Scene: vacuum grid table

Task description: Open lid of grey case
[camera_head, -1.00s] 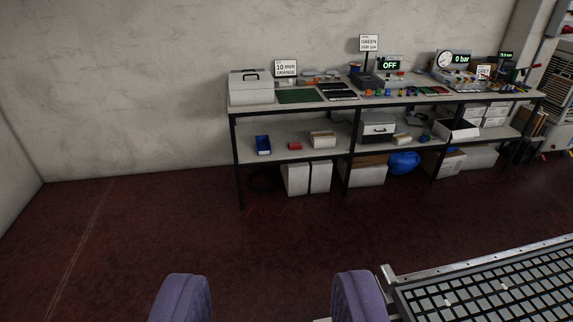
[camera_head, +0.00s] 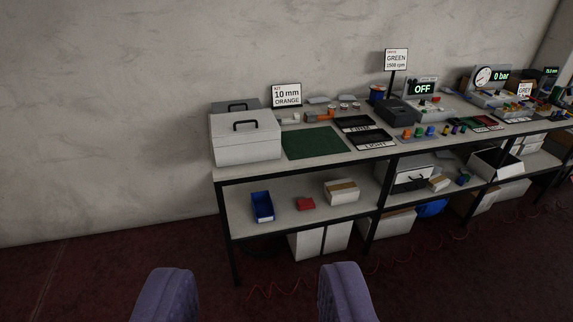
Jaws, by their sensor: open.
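The grey case (camera_head: 246,146) is a pale box with a dark handle on its lid. It stands at the left end of the long bench top, and its lid looks shut. A darker grey box or panel (camera_head: 235,106) shows behind it, partly hidden. My gripper (camera_head: 255,298) is at the bottom of the picture, its two purple fingers apart with nothing between them. It is well short of the bench and touches nothing.
The bench (camera_head: 330,162) has a green mat (camera_head: 313,143), black trays (camera_head: 365,136), and a sign (camera_head: 287,96). Its lower shelf (camera_head: 283,219) holds a blue bin (camera_head: 262,207) and a red box (camera_head: 306,204). The dark red floor (camera_head: 95,270) at left is clear.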

